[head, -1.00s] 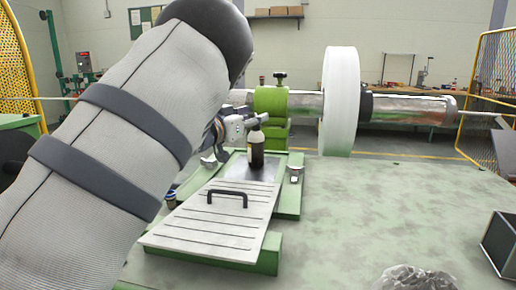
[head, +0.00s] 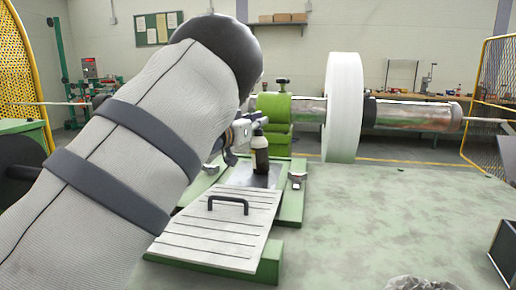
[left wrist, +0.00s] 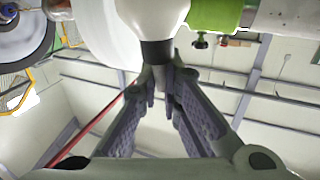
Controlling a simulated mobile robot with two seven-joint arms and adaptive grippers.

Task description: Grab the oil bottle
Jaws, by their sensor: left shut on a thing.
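The oil bottle (head: 259,155), pale at the top and dark lower down, is at the far end of the grey plate on the green machine frame. It looks slightly tilted; I cannot tell whether its base touches the plate. My left gripper (head: 248,127) is at its upper part, partly hidden behind my own forearm. In the left wrist view, the fingers of my left gripper (left wrist: 165,75) meet at the dark band of the white bottle (left wrist: 152,18), shut on it. My right gripper is not in view.
A slotted plate with a black handle (head: 228,206) lies in front of the bottle. Behind stand a green clamp (head: 273,108), a large white disc (head: 343,105) and a metal tube (head: 415,114). A dark box (head: 502,250) is at the right edge.

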